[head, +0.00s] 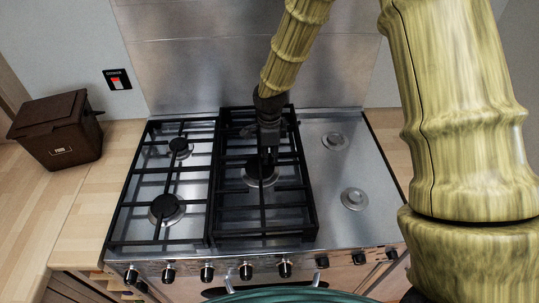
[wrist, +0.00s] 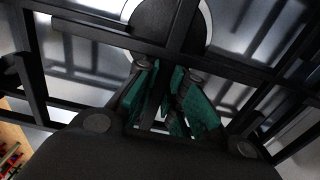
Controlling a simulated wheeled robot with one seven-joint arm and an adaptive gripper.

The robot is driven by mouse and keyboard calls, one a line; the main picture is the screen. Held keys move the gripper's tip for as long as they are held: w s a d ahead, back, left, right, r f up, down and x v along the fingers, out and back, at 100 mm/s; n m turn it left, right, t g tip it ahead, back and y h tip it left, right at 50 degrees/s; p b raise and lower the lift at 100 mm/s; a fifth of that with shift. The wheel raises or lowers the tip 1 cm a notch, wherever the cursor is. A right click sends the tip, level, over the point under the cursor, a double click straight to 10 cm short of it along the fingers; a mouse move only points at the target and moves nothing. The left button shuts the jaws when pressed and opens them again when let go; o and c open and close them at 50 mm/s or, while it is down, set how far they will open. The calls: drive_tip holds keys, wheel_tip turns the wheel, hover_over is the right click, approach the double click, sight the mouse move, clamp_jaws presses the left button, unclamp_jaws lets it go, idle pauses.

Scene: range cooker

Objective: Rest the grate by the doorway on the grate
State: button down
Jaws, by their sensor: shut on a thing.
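My gripper (head: 268,158) points down over the middle of the range cooker, shut on a bar of a black grate (head: 266,235). In the wrist view, the green fingers of my gripper (wrist: 168,85) close around a dark bar. The held grate lies roughly level over the central burner. It looks tall and doubled, as if one grate lies over another, but I cannot tell whether they touch. Another black grate (head: 212,185) sits flat over the left burners. The right burners have no grate.
The steel hob (head: 335,215) is bare on the right around two burner caps (head: 354,199). A dark brown box (head: 58,130) stands on the wooden counter (head: 85,215) at left. Knobs (head: 246,270) line the front, and a steel splashback (head: 200,70) rises behind.

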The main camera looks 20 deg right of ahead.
drive_tip(key=c, duration=1.4)
unclamp_jaws()
drive_tip(key=shift+s, duration=0.1)
